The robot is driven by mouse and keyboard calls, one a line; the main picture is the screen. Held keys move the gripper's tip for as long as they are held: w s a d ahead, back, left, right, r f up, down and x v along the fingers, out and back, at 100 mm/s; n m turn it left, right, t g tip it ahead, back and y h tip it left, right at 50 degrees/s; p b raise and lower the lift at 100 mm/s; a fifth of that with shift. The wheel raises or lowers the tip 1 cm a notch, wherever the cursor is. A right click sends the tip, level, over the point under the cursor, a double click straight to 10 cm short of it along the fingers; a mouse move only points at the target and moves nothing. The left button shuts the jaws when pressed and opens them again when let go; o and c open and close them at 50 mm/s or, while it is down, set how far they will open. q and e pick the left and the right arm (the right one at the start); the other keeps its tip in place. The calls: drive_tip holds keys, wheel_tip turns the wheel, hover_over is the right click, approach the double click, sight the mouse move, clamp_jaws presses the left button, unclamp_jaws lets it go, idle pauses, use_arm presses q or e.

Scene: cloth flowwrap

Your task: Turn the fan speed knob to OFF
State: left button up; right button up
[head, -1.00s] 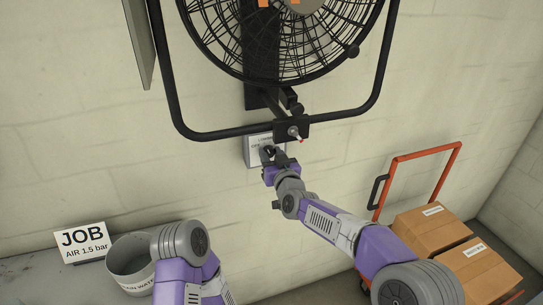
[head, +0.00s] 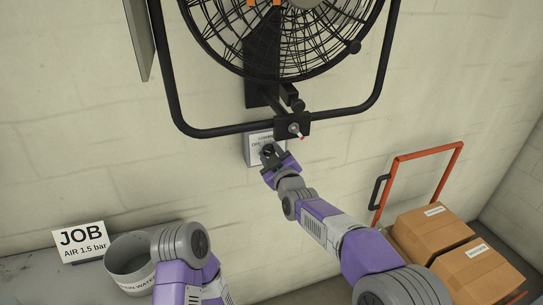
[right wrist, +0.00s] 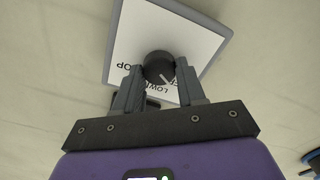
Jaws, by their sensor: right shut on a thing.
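The fan speed knob (right wrist: 157,66) is a dark round knob with a white pointer line, on a white control plate with a grey rim (right wrist: 202,30). The plate's lettering is upside down in the right wrist view and partly covered; "LOW" can be read. The pointer slants to the lower right there. My right gripper (right wrist: 159,78) is shut on the knob, one finger on each side. In the head view the right gripper (head: 269,150) covers most of the control box (head: 252,150) on the wall below the fan. My left gripper is out of view; only its arm shows.
The black fan (head: 285,40) and its tube frame (head: 215,133) hang just above my right gripper. A bucket (head: 130,265) and a JOB sign (head: 80,241) stand at lower left. An orange cart (head: 425,155) with cardboard boxes (head: 432,230) stands at right.

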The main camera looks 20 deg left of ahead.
idle(0.4)
drive_tip(key=o, duration=1.1)
drive_tip(key=shift+c, duration=0.2)
drive_tip(key=shift+s, duration=0.1)
drive_tip(key=v, duration=0.7)
drive_tip(key=shift+d, duration=0.2)
drive_tip(key=shift+s, duration=0.15)
